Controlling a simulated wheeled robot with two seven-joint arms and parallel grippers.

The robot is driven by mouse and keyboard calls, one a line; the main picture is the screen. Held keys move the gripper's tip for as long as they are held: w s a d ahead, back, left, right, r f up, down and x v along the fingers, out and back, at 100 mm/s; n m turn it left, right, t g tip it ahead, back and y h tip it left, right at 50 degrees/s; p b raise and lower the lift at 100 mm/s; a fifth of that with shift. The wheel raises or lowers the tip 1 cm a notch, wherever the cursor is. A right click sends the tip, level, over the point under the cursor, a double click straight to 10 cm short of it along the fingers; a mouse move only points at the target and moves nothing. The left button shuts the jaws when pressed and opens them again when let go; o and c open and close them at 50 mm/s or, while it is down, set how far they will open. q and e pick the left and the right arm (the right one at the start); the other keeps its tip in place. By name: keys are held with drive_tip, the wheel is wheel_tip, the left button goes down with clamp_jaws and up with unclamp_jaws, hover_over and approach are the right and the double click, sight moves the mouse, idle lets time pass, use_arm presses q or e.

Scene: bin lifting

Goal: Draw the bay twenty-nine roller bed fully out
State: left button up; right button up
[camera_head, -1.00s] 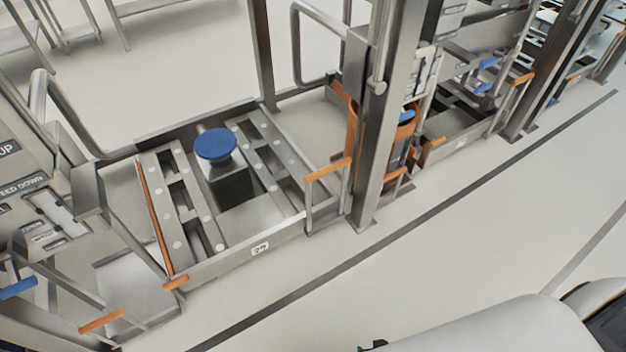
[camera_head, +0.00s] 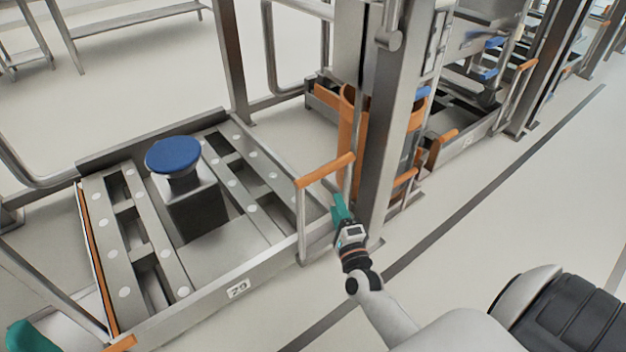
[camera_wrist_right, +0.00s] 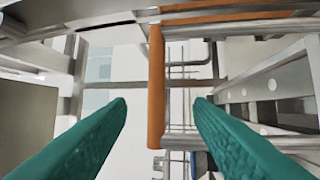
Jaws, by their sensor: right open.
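The bay 29 roller bed (camera_head: 205,283) is a low grey metal frame with roller strips, its front plate marked 29. An upright handle with an orange top bar (camera_head: 326,170) stands at its right front corner. In the right wrist view an orange bar (camera_wrist_right: 156,90) runs between the two teal fingers of the right gripper (camera_wrist_right: 161,101), touching neither. How deep it sits between them is unclear. A teal part of my left gripper (camera_head: 30,338) shows at the lower left corner; its jaws are cut off.
A blue round-topped post (camera_head: 174,157) stands within the bed. A thick metal upright (camera_head: 385,130) and an orange bin (camera_head: 350,125) stand close right of the gripper. Open floor with a dark line (camera_head: 470,215) lies in front of the bay.

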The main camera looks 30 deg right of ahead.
sight(325, 171)
drive_tip(key=b+x, duration=0.3)
drive_tip(key=x, duration=0.9)
drive_tip(key=shift+d+r, duration=0.1)
drive_tip(key=shift+r, duration=0.1)
clamp_jaws()
